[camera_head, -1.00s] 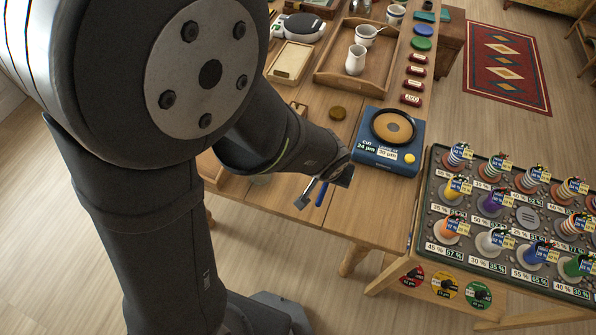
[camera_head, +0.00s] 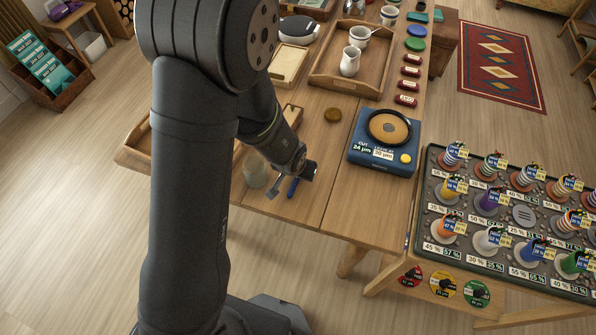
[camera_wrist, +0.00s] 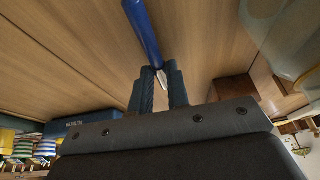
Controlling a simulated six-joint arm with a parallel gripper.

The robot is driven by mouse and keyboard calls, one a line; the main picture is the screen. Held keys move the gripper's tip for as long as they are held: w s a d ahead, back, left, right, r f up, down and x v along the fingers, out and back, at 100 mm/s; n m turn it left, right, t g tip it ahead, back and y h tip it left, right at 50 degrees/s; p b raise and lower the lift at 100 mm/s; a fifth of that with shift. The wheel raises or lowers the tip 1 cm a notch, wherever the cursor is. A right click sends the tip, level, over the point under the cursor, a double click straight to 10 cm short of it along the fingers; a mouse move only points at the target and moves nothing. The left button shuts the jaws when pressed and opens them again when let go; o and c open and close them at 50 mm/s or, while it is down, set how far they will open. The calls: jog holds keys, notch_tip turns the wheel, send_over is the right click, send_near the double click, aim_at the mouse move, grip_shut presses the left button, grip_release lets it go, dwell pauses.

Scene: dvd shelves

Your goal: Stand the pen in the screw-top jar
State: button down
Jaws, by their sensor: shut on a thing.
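The blue pen (camera_head: 293,187) is held in my gripper (camera_wrist: 158,82). In the wrist view the pen (camera_wrist: 143,30) runs out past the fingertips, its lower end between them. The screw-top jar (camera_head: 256,170), clear glass, stands open near the front of the wooden table, just left of the pen in the head view. It also shows as a large pale glass shape at the upper right of the wrist view (camera_wrist: 285,35). The pen is apart from the jar in the head view. My arm hides part of the jar's surroundings.
A blue scale-like device (camera_head: 385,160) with a round top stands to the right. A brown disc (camera_head: 333,115) lies behind my gripper. A rack of labelled spools (camera_head: 425,190) stands at the right.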

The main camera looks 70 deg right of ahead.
aim_at(293, 188)
jog(key=shift+f, duration=0.3)
jog(key=shift+f, duration=0.3)
jog(key=c, duration=1.5)
grip_release()
jog(key=shift+a+f, duration=0.1)
jog(key=shift+a, duration=0.05)
jog(key=shift+o, duration=0.6)
jog(key=shift+r, duration=0.45)
jog(key=v, duration=1.2)
jog(key=shift+r, duration=0.15)
jog(key=shift+d, duration=0.2)
jog(key=x, duration=1.2)
jog(key=shift+f, duration=0.3)
